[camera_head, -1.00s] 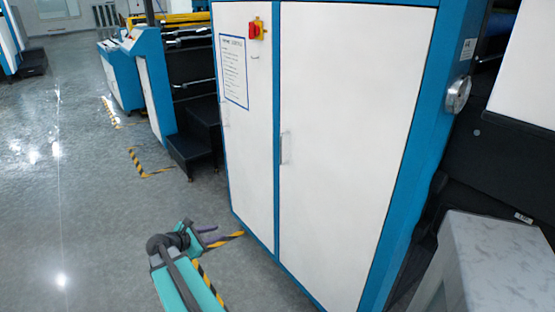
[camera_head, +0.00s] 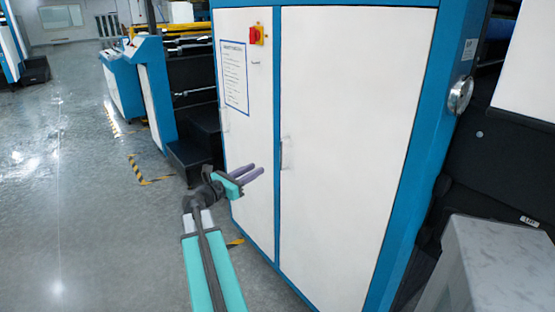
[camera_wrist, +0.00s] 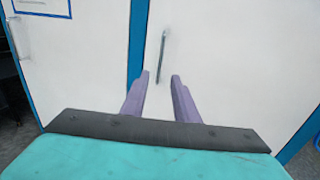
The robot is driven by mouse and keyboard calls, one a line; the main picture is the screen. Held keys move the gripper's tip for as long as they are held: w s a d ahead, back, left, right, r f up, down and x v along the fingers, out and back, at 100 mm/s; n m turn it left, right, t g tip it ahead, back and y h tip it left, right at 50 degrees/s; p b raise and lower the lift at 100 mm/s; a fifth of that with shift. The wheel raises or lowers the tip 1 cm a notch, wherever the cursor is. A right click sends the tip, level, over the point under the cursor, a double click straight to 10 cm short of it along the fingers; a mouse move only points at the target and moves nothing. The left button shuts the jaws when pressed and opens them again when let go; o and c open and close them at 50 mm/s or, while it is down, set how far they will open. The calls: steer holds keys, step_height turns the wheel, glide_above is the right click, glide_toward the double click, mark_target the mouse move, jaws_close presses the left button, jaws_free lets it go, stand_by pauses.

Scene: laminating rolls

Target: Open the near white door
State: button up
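The near white door (camera_head: 350,130) is the wide right-hand panel of a blue-framed cabinet, and it looks shut. Its upright handle (camera_head: 288,152) is near its left edge. The handle also shows in the wrist view (camera_wrist: 162,55), ahead of my fingers and roughly in line with the gap between them. My gripper (camera_head: 257,173) is in front of the cabinet, a little left of and below the handle. In the wrist view my gripper (camera_wrist: 161,80) has its two purple fingers apart with nothing between them. The fingers appear short of the handle.
A narrower white door (camera_head: 245,120) with a notice and a red-yellow switch (camera_head: 256,34) is on the left. A grey block (camera_head: 485,265) stands at the lower right. Black steps (camera_head: 190,160) are left of the cabinet. Floor at the left is clear.

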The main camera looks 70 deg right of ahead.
steer(key=shift+d, duration=0.1)
steer(key=p+x, duration=0.1)
steer(key=x, duration=1.2)
steer(key=shift+s+d, duration=0.25)
steer(key=shift+d, duration=0.05)
jaws_close()
steer(key=shift+a, duration=0.1)
